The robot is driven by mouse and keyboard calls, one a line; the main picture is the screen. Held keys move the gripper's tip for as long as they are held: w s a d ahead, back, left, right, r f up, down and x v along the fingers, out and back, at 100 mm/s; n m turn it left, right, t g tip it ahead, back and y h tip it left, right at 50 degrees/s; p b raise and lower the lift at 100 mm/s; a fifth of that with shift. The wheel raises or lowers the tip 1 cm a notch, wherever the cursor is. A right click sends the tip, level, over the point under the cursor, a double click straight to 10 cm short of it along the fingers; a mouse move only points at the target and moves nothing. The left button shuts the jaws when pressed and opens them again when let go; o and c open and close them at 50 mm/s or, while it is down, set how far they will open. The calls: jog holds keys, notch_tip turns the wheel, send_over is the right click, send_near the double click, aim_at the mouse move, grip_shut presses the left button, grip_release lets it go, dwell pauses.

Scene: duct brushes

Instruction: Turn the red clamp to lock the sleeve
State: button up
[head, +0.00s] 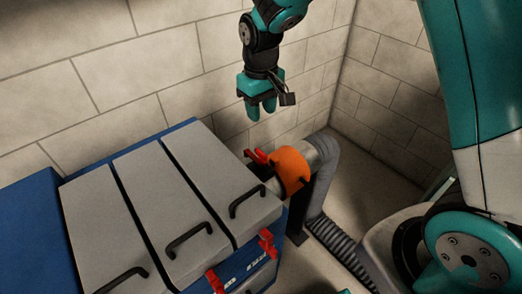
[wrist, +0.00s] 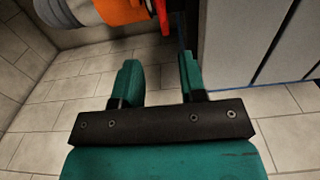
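The red clamp (head: 257,157) sits at the left end of the orange sleeve (head: 291,170), beside the grey-lidded box. The sleeve wraps the pipe between the box and the grey hose. In the wrist view, the red clamp (wrist: 164,16) shows as a red strip at the top edge, right of the orange sleeve (wrist: 122,10); both are cut off by the frame. My gripper (head: 262,109) hangs above and behind the sleeve, near the wall, apart from the clamp. In the wrist view, its teal fingers (wrist: 161,82) stand apart with nothing between them.
The blue box with grey lids (head: 209,172) and black handles fills the left. Red latches (head: 267,243) are on its front. The grey hose (head: 321,175) bends down to the floor right of the sleeve. Tiled walls (head: 140,65) stand close behind my gripper.

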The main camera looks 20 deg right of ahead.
aim_at(261, 152)
notch_tip(261, 152, down, 14)
jog(key=shift+f, duration=0.1)
jog(key=shift+c, duration=0.2)
grip_shut()
